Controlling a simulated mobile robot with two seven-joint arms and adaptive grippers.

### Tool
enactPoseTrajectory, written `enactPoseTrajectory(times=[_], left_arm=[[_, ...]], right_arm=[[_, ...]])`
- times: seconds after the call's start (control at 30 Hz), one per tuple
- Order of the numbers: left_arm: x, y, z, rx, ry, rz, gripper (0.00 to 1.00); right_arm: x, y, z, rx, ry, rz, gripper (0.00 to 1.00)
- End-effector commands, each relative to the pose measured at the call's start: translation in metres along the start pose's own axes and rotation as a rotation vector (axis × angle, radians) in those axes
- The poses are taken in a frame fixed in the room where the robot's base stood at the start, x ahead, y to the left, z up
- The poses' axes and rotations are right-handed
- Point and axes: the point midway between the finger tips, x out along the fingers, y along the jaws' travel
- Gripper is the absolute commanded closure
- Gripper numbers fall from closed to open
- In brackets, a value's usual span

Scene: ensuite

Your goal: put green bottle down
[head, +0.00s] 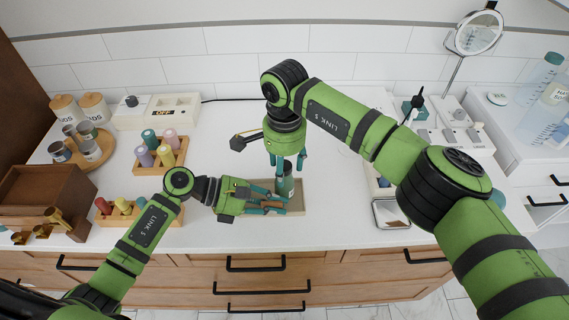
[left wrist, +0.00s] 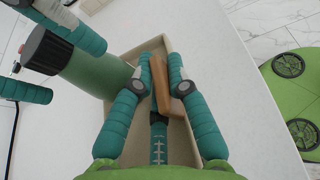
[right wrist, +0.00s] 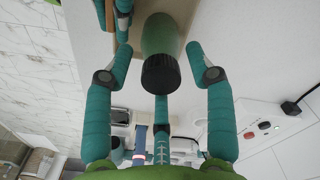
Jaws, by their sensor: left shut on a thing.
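The green bottle (head: 285,187) is upright at the beige tray (head: 297,207), its dark cap (right wrist: 160,74) towards my right wrist camera. I cannot tell whether its base rests on the tray. My right gripper (head: 287,170) points down around the bottle; in the right wrist view its fingers are spread, with gaps on both sides of the bottle. My left gripper (head: 273,203) reaches in low over the tray, shut on a brown wooden piece (left wrist: 174,88). The bottle's body also shows in the left wrist view (left wrist: 100,70), close beside the left fingers.
Racks of coloured bottles (head: 162,153) and a wooden box (head: 40,190) stand to the left. A switch box (head: 155,112) is at the back. A mirror (head: 478,32) and small items stand at the right. Counter around the tray is mostly clear.

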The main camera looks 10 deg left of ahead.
Motion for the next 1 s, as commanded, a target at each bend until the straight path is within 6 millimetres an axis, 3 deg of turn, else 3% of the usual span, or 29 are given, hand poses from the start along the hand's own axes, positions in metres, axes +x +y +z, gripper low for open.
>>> enactPoseTrajectory(times=[0.27,0.7,1.0], left_arm=[[0.0,0.0,0.0,-0.001,0.0,-0.001,1.0],[0.0,0.0,0.0,-0.001,0.0,-0.001,1.0],[0.0,0.0,0.0,-0.001,0.0,-0.001,1.0]], right_arm=[[-0.014,0.0,-0.001,0.0,0.003,-0.001,0.45],[-0.102,0.0,0.0,0.0,0.003,-0.002,0.45],[-0.123,0.0,0.0,0.0,0.0,0.0,0.45]])
